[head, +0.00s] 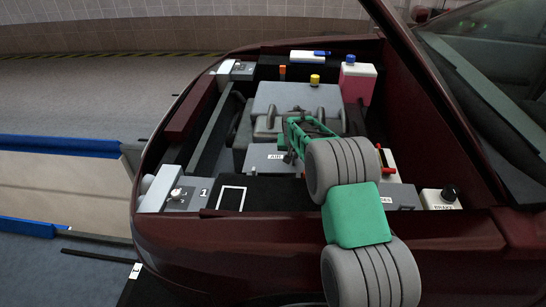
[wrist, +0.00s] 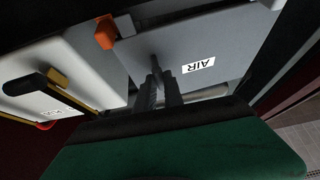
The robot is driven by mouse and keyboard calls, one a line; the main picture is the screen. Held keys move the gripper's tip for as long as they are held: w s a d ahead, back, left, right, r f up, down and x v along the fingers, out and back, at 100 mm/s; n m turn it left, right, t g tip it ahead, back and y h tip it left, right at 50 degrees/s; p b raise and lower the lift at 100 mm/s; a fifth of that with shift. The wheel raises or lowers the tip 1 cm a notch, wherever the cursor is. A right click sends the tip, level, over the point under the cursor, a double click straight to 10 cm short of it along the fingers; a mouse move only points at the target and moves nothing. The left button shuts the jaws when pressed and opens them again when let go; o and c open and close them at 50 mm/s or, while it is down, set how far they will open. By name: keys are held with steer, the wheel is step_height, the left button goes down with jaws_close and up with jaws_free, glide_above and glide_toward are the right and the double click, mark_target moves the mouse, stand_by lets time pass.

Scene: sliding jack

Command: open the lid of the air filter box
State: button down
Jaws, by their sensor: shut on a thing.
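The air filter box lid (head: 268,158) is a grey panel with a white AIR label, in the front middle of the engine bay. In the wrist view the lid (wrist: 225,45) fills the upper middle, with its label upside down. My gripper (wrist: 160,88) is shut on a thin dark handle (wrist: 155,66) that stands up from the lid. In the head view my green and grey arm covers the lid's right part. An orange clip (wrist: 105,32) sits at the lid's left edge in the wrist view. I cannot tell whether the lid is raised at all.
A white box (head: 387,163) with a red part stands right of the lid. A grey engine block (head: 295,97) lies behind, and a pink reservoir (head: 358,80) stands at the back right. The dark red front edge (head: 240,228) is near my arm.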

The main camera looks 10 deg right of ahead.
steer(key=shift+a+r, duration=0.2)
steer(key=shift+r, duration=0.35)
steer(key=shift+w+a+r+p, duration=0.1)
steer(key=shift+a+r+p, duration=0.2)
steer(key=shift+r, duration=0.3)
steer(key=shift+w+a+r+p, duration=0.1)
steer(key=shift+a+r+p, duration=0.2)
steer(key=shift+r, duration=0.3)
steer(key=shift+a+r+p, duration=0.55)
steer(key=shift+a+r, duration=0.15)
steer(key=shift+r, duration=0.45)
